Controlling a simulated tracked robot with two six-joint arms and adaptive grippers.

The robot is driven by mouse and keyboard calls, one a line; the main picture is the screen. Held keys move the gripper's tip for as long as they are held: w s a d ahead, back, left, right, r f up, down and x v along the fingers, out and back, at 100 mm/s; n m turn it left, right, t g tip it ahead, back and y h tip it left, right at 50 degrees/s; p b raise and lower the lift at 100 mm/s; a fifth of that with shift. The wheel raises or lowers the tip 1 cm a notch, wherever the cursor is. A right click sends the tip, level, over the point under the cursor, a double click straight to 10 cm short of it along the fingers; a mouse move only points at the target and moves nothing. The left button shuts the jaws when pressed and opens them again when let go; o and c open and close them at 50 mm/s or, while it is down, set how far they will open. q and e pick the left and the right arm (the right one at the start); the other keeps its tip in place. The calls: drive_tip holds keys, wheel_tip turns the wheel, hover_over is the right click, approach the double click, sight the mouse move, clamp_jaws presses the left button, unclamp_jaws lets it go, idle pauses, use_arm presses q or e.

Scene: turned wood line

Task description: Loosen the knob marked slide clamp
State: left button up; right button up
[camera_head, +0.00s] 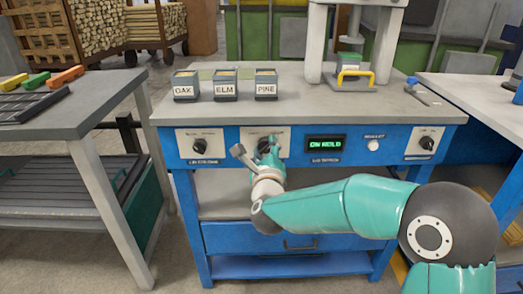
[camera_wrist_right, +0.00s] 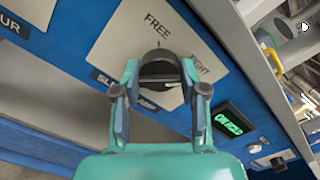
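The slide clamp knob (camera_wrist_right: 158,66) is dark and round with a raised bar. It sits on a pale plate (camera_wrist_right: 122,40) marked FREE and TIGHT on the blue panel front; its name label is partly covered. My right gripper (camera_wrist_right: 161,70) has one finger on each side of the knob, very close to it. I cannot tell whether the fingers press on it. In the head view my right gripper (camera_head: 268,150) is at the middle-left plate and hides most of that knob. My left gripper is not in view.
Another knob (camera_head: 198,146) is to the left, and one (camera_head: 427,143) at the far right. A green display (camera_head: 325,144) reads ON HOLD, beside a white button (camera_head: 373,145). Bins marked OAK (camera_head: 185,86), ELM (camera_head: 225,86) and PINE (camera_head: 266,86) stand on the bench.

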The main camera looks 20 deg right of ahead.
drive_tip(key=shift+f, duration=0.1)
drive_tip(key=shift+c, duration=1)
drive_tip(key=shift+a, duration=0.3)
drive_tip(key=shift+d, duration=0.1)
drive_tip(key=shift+f+n, duration=0.1)
drive_tip(key=shift+n, duration=0.2)
drive_tip(key=n+b, duration=0.1)
drive_tip(key=n, duration=0.2)
drive_tip(key=shift+f, duration=0.1)
drive_tip(key=n, duration=0.3)
drive_tip(key=shift+d+n+b, duration=0.1)
drive_tip(key=shift+n+b, duration=0.2)
drive_tip(key=shift+b, duration=0.1)
drive_tip(key=n, duration=0.4)
drive_tip(key=shift+n+p, duration=0.3)
drive_tip(key=shift+p, duration=0.05)
drive_tip(key=n+p, duration=0.1)
drive_tip(key=n, duration=0.5)
drive_tip(key=shift+p, duration=0.4)
